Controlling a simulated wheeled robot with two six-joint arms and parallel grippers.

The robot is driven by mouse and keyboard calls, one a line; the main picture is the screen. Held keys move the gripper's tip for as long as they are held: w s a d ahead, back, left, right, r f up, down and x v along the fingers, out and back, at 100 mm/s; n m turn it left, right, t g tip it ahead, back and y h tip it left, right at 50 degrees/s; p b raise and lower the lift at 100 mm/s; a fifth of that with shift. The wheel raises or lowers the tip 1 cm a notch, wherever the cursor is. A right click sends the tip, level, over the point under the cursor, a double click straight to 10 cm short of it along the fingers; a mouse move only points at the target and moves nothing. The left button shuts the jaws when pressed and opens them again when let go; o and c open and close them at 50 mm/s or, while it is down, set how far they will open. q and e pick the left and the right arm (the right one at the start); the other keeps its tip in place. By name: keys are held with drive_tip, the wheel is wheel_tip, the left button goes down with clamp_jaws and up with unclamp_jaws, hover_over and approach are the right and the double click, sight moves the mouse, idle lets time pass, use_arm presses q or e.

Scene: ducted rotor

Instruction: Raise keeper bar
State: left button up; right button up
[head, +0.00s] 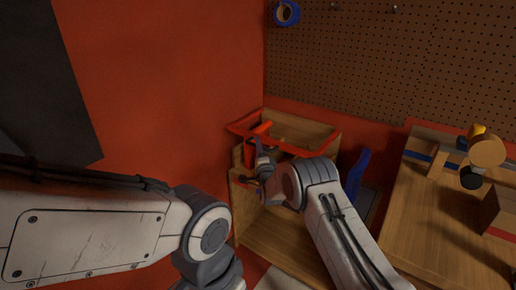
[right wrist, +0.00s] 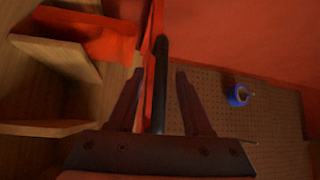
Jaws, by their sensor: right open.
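A red bar (head: 247,131) runs along the top of a wooden shelf unit (head: 280,228) in the corner; I take it for the keeper bar, though this is not certain. In the right wrist view a thin red strip (right wrist: 147,88) and a dark rod (right wrist: 161,85) run lengthwise between the fingers. My right gripper (head: 262,165) is at the unit's upper left front; in the wrist view it (right wrist: 158,75) is open, its fingers on either side of strip and rod. I cannot tell whether they touch. My left gripper is outside the frame.
A red-orange object (right wrist: 85,35) sits by the wooden shelves. Blue tape (head: 286,12) hangs on the pegboard (head: 400,60). A wooden bench (head: 430,225) with several items stands at right. The red wall (head: 170,80) is close behind at left.

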drive_tip(key=shift+w, duration=0.2)
clamp_jaws()
drive_tip(key=shift+r, duration=0.1)
idle(1.3)
